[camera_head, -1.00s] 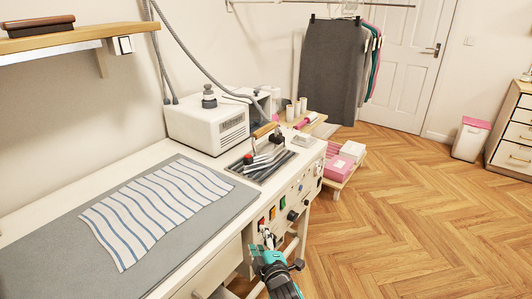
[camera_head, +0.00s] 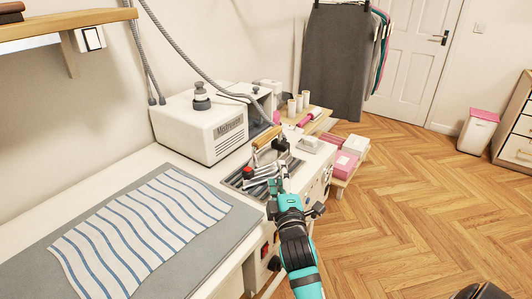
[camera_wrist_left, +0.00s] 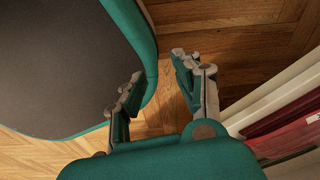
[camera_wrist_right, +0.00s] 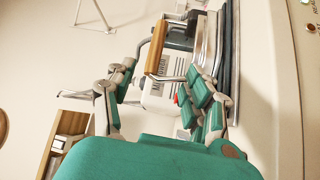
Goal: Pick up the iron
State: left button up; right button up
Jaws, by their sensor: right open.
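The iron, with a light wooden handle (camera_head: 266,136), rests on a dark metal rest (camera_head: 236,181) on the work table, right of the white steam unit. Its lower body is partly hidden by my right gripper. In the right wrist view the handle (camera_wrist_right: 157,47) shows beyond the gap between the fingers. My right gripper (camera_head: 276,186) is open and empty, on the near side of the iron and apart from the handle. In the left wrist view my left gripper (camera_wrist_left: 157,66) is open and empty, above the wood floor, away from the table.
The white steam unit (camera_head: 190,125) stands behind, with grey hoses (camera_head: 205,65) rising from it. Striped cloth (camera_head: 140,230) lies on a grey mat (camera_head: 60,268) at left. White spools (camera_head: 299,103) stand past the iron. The floor (camera_head: 420,210) at right is clear.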

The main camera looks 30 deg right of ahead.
jog(key=p, duration=0.1)
send_near(269, 137)
jog(key=x, duration=0.3)
jog(key=shift+w+d+f, duration=0.25)
jog(key=shift+w+d, duration=0.15)
jog(key=shift+w, duration=0.15)
jog(key=shift+w+d+f, duration=0.2)
jog(key=shift+w+d, duration=0.2)
jog(key=shift+w, duration=0.2)
jog(key=shift+w+d+r, duration=0.1)
jog(key=shift+w+d, duration=0.05)
jog(key=shift+w, duration=0.25)
jog(key=shift+w+d+r+p, duration=0.1)
jog(key=shift+w+r+p, duration=0.05)
jog(key=shift+w+p, duration=0.15)
jog(key=x, duration=0.3)
jog(key=shift+w+p, duration=0.3)
jog(key=shift+w, duration=0.05)
jog(key=shift+w+d, duration=0.25)
jog(key=shift+w, duration=0.1)
grip_shut()
pick_arm(q)
jog(key=s+r, duration=0.1)
jog(key=s+a+r, duration=0.1)
jog(key=s, duration=0.1)
jog(key=shift+s+g, duration=0.1)
jog(key=shift+g, duration=0.2)
